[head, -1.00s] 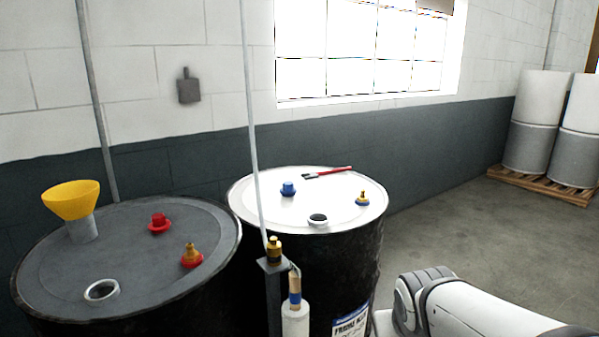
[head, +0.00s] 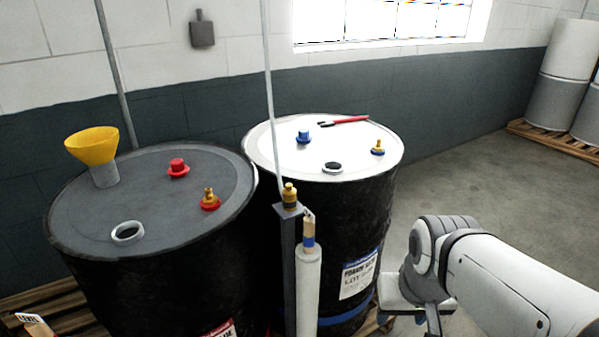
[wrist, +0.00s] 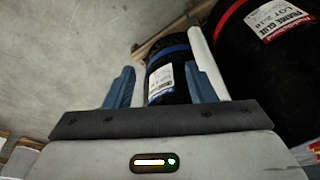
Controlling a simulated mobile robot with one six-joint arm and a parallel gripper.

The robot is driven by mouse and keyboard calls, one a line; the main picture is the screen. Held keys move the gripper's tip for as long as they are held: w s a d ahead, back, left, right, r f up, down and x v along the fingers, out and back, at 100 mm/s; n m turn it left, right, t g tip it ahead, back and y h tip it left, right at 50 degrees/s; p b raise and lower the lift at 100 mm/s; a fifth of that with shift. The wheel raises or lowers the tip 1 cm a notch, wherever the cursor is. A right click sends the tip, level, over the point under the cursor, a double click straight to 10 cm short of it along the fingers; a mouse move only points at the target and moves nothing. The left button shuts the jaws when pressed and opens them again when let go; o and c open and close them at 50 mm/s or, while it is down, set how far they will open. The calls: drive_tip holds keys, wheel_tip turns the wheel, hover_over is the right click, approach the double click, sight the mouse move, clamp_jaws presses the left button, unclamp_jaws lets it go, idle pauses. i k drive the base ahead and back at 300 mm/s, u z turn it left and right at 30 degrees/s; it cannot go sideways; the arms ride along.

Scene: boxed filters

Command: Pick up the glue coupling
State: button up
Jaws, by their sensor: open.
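A brass fitting with a red collar (head: 210,200) stands on the lid of the dark drum (head: 70,212) at left. A third brass fitting (head: 290,196) sits on top of a grey post between the drums. None carries a readable name; the red-labelled drum in the wrist view (wrist: 268,20) seems to read glue. My gripper (wrist: 162,88) is open and empty, its blue fingers apart. It hangs low, right of the drums, partly cut off in the head view.
The dark lid also holds a yellow funnel (head: 93,148), red cap (head: 178,168) and open bung ring (head: 127,233). The white lid holds a blue cap (head: 304,136), ring (head: 332,168) and red brush (head: 345,121). A white tube (head: 309,290) stands by the post (head: 288,260).

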sight(290, 193)
drive_tip(key=k, duration=1.25)
drive_tip(key=u, duration=0.35)
drive_tip(key=i, duration=1.65)
drive_tip(key=z, duration=0.35)
